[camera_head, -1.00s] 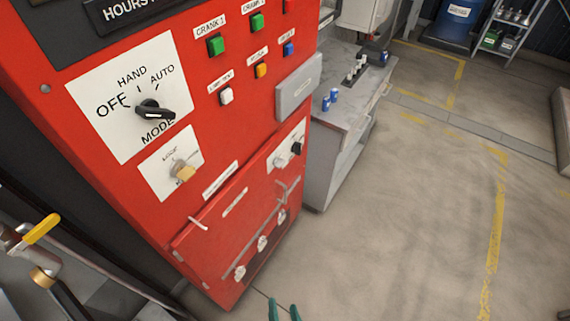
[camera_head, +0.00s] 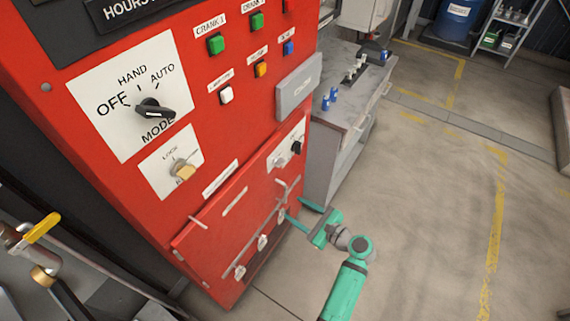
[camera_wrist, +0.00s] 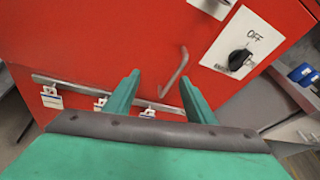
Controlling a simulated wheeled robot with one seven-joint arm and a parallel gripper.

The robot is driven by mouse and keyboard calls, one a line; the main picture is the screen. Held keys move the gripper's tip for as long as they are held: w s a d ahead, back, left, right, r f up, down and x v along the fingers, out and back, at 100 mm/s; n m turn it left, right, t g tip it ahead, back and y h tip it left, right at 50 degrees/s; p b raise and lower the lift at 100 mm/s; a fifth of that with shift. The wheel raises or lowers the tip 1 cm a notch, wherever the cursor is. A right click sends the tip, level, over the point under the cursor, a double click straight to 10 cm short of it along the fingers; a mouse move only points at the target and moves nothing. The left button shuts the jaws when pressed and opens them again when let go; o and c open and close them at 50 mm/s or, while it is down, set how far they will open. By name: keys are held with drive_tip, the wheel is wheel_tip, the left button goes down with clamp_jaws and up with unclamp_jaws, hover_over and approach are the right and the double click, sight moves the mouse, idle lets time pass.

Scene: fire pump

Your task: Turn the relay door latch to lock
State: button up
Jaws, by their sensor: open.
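On the red cabinet, a white plate (camera_head: 160,181) with lettering that seems to read LOCK carries a tan-and-grey latch (camera_head: 184,171), apparently the relay door latch. I cannot read its exact setting. Below it is a red door panel (camera_head: 215,240) with a bent grey metal rod (camera_head: 283,188) near its right end. My gripper (camera_head: 298,210) is open and empty at the lower right of the cabinet, well right of and below the tan latch. In the wrist view, the same bent rod (camera_wrist: 176,75) lies ahead, between the open fingers (camera_wrist: 160,85); contact is not visible.
A black OFF switch (camera_wrist: 238,60) is right of the fingers. The large MODE switch (camera_head: 152,107) and several buttons sit higher on the cabinet. A grey bench (camera_head: 345,120) stands close behind my gripper. A yellow-handled valve (camera_head: 40,228) is left. Floor at right is clear.

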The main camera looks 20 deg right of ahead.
sight(282, 163)
drive_tip(key=w+d+r+m+t+y, duration=0.1)
drive_tip(key=d+r+y, duration=0.15)
drive_tip(key=r, duration=0.45)
drive_tip(key=w+d+r+y, duration=0.2)
drive_tip(key=d+r, duration=0.1)
drive_tip(key=r, duration=0.3)
drive_tip(key=x, duration=1)
drive_tip(key=shift+a, duration=0.2)
drive_tip(key=c, duration=1)
